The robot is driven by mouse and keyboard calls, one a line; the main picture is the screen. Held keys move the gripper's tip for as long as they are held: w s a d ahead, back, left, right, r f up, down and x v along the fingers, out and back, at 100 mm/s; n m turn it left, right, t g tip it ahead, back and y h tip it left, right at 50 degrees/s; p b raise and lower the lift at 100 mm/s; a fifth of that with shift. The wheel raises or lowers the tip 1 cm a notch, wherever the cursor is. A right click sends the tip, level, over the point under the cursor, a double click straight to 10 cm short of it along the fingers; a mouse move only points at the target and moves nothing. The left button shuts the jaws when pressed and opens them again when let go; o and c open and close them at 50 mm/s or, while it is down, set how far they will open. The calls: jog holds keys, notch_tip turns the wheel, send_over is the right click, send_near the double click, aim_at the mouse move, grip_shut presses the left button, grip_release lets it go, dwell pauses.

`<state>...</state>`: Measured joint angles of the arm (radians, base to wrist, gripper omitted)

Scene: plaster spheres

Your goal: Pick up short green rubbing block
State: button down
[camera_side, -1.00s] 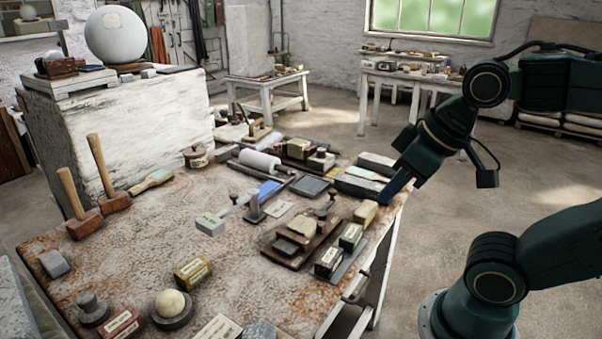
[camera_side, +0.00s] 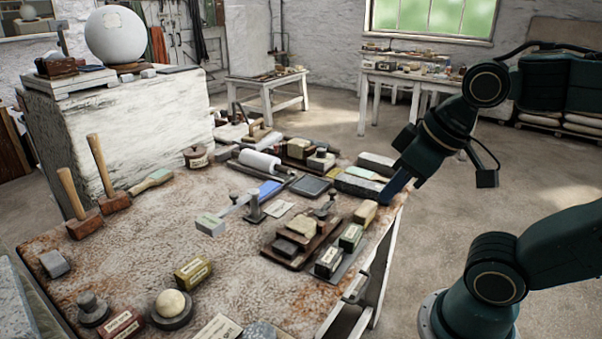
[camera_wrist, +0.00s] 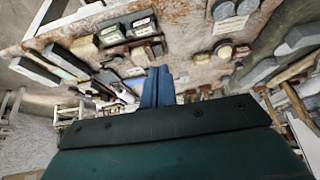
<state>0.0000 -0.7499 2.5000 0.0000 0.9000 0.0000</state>
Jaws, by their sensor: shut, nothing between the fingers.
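Two short, dark green-black blocks with pale labels sit side by side near the right edge of the table: one (camera_side: 350,237) looks greener, and the other (camera_side: 328,262) is darker and nearer the camera. The fingers (camera_wrist: 158,88) also show closed in the wrist view.
A tan block (camera_side: 365,213) stands between the gripper and the green block. A wooden board (camera_side: 275,256) with small blocks lies to their left. Long grey stones (camera_side: 358,187) lie just left of the fingers. An olive-yellow block (camera_side: 193,271) stands farther left, with bare table around it.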

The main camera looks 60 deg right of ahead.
jog(key=c, duration=0.8)
grip_release()
jog(key=shift+c, duration=0.2)
jog(key=shift+w, duration=0.1)
jog(key=w+d+f+m+g, duration=0.5)
jog(key=w+d+f+m, duration=0.6)
jog(key=d+m, duration=0.3)
jog(key=w+m, duration=0.1)
jog(key=m, duration=0.2)
jog(key=shift+d+f+g, duration=0.25)
jog(key=shift+d+g, duration=0.05)
jog(key=shift+d, duration=0.1)
jog(key=shift+f, duration=0.1)
